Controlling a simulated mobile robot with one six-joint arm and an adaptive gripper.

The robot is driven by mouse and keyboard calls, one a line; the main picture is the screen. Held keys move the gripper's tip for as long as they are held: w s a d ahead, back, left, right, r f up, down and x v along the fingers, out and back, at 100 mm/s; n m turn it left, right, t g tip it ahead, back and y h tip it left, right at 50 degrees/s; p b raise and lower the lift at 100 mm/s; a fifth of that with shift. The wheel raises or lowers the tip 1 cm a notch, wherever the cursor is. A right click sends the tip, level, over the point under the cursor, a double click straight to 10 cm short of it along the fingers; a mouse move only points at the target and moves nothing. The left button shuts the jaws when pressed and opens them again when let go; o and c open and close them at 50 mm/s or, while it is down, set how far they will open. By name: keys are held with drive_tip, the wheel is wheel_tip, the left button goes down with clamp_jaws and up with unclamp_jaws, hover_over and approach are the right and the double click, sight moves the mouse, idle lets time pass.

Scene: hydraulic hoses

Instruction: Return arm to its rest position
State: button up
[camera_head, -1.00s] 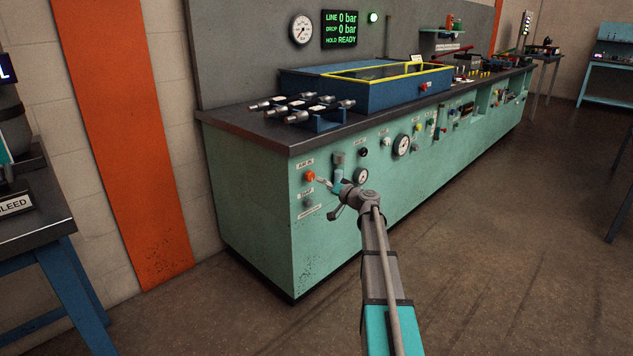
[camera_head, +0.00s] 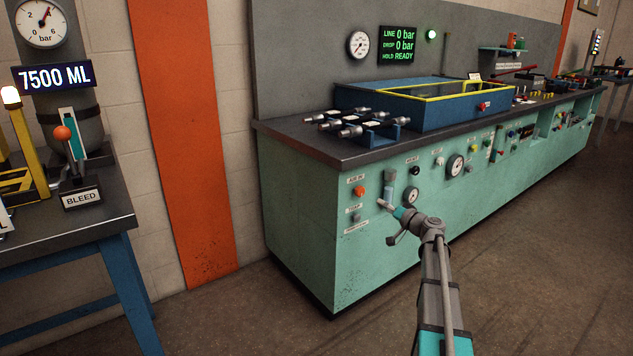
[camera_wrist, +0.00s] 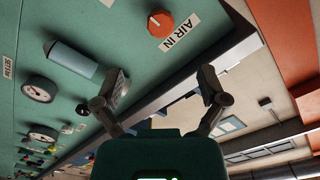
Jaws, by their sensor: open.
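My gripper (camera_wrist: 163,92) is open in the wrist view, its two fingers apart with nothing between them. It points toward the green bench front, near the orange AIR IN knob (camera_wrist: 160,24). In the head view my arm reaches forward from the lower right, and my gripper (camera_head: 385,205) is small at its end, just below and right of the same orange knob (camera_head: 359,191). A grey cylinder (camera_wrist: 72,58) on the panel lies left of the fingers. I cannot tell the exact gap between the fingers and the panel.
The green bench (camera_head: 310,215) carries a blue box with a yellow-edged lid (camera_head: 425,100) and a rack of hose fittings (camera_head: 365,125). A display (camera_head: 398,45) reads LINE 0 bar, READY. A table (camera_head: 105,205) with a BLEED lever (camera_head: 70,140) stands left. The floor between is clear.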

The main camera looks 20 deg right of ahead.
drive_tip(key=s+a+f+n+g+y, duration=0.15)
drive_tip(key=s+a+f+g, duration=0.4)
drive_tip(key=a, duration=0.75)
drive_tip(key=s+a+f+n+g, duration=0.3)
drive_tip(key=s+a+f+g, duration=0.25)
drive_tip(key=a, duration=0.75)
drive_tip(key=s+a+f+g+h+p, duration=0.1)
drive_tip(key=s+a+f+g+h, duration=0.15)
drive_tip(key=s, duration=0.35)
drive_tip(key=s+a+f+g+h, duration=0.2)
drive_tip(key=s+h, duration=0.1)
drive_tip(key=s, duration=0.4)
drive_tip(key=s+a+f+g+h+p, duration=0.1)
drive_tip(key=s+a+f+g+h, duration=0.1)
drive_tip(key=s, duration=0.4)
wheel_tip(320, 180, up, 38)
drive_tip(key=p, duration=3.6)
drive_tip(key=shift+d+f+p, duration=0.15)
drive_tip(key=shift+d+p, duration=0.05)
drive_tip(key=shift+p, duration=0.2)
